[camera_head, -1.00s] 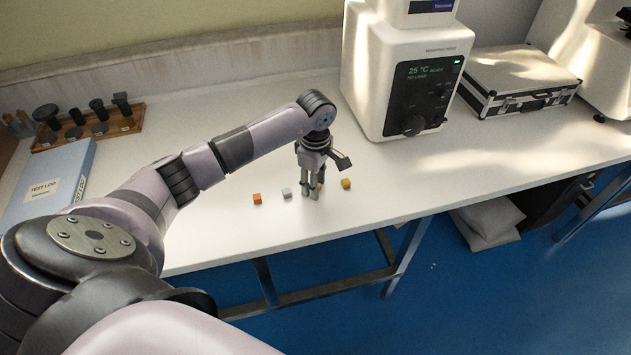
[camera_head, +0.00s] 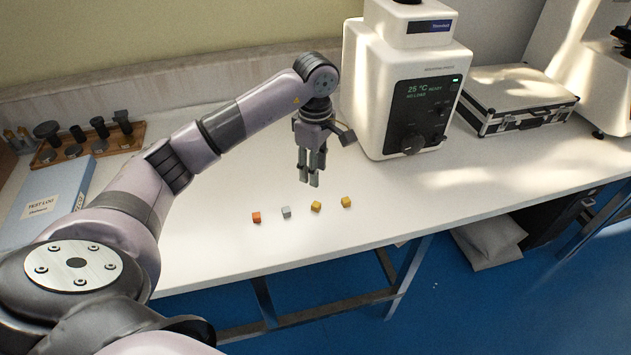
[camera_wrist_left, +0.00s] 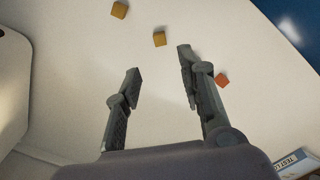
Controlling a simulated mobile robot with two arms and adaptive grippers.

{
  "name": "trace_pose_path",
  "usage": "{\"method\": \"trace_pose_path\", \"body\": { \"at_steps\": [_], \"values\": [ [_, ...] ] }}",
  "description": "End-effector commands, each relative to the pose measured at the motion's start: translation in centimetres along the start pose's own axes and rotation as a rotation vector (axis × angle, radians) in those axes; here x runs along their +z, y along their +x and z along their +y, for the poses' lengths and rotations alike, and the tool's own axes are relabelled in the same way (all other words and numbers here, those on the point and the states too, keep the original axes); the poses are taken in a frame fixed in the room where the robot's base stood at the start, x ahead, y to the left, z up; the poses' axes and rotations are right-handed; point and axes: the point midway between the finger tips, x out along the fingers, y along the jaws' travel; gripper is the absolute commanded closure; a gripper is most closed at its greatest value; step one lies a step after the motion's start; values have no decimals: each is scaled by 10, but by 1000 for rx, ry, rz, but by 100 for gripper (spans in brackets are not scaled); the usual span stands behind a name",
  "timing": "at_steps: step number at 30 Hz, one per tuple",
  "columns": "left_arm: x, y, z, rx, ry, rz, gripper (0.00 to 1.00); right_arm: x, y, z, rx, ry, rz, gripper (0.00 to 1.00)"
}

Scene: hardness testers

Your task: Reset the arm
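My left arm (camera_head: 215,135) reaches in from the left over the table. Its gripper (camera_head: 311,183) hangs fingers down above the white tabletop, behind a row of small cubes. In the left wrist view the fingers (camera_wrist_left: 159,60) are apart with nothing between them, so it is open. The row holds an orange cube (camera_head: 257,217), a grey cube (camera_head: 286,212), a yellow cube (camera_head: 316,206) and another yellow cube (camera_head: 347,202). The wrist view shows both yellow cubes and the orange cube (camera_wrist_left: 222,80); the grey one is not visible there. My right gripper is not in view.
A white hardness tester (camera_head: 400,90) stands right of the gripper, with a silver case (camera_head: 515,95) beyond it. A wooden rack (camera_head: 90,145) of dark parts and a blue test log (camera_head: 48,200) lie at left. The table's front edge runs close to the cubes.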

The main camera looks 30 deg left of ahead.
Motion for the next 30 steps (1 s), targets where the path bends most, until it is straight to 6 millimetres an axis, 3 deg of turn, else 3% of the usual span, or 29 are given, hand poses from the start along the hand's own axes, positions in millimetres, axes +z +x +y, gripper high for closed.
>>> {"method": "trace_pose_path", "body": {
  "at_steps": [18,21,23,26,30],
  "values": [
    [0,-7,0,0,0,0,64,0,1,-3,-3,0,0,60],
    [8,-4,0,4,5,-23,64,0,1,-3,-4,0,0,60],
    [23,1,0,15,15,-72,64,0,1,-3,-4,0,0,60],
    [72,13,-3,44,28,-236,64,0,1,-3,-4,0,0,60],
    [174,12,-18,69,-3,-621,64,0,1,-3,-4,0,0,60]
  ]
}}
